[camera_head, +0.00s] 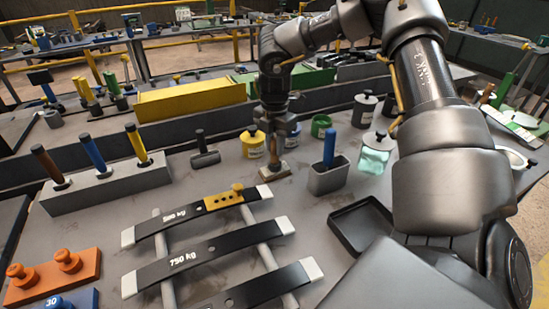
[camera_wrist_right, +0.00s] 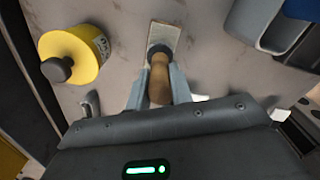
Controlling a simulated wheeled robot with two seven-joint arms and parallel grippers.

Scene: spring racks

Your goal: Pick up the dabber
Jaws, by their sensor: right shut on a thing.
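The dabber has a round wooden handle, a dark collar and a flat pale pad. In the right wrist view the dabber (camera_wrist_right: 160,78) lies between the two fingers of my right gripper (camera_wrist_right: 158,92), which is shut on its handle. In the head view my right gripper (camera_head: 273,148) points down at the middle of the table, with the dabber's pad (camera_head: 276,172) below it. The pad is at or just above the table top; I cannot tell whether it touches. The gripper hides much of the handle. My left gripper is not in view.
A yellow pot (camera_head: 252,146) stands close on the left, and a grey cup (camera_head: 327,179) with a blue handle on the right. A hammer-like tool (camera_head: 205,160), black springs (camera_head: 190,255) on a rack and a dark tray (camera_head: 360,224) lie around.

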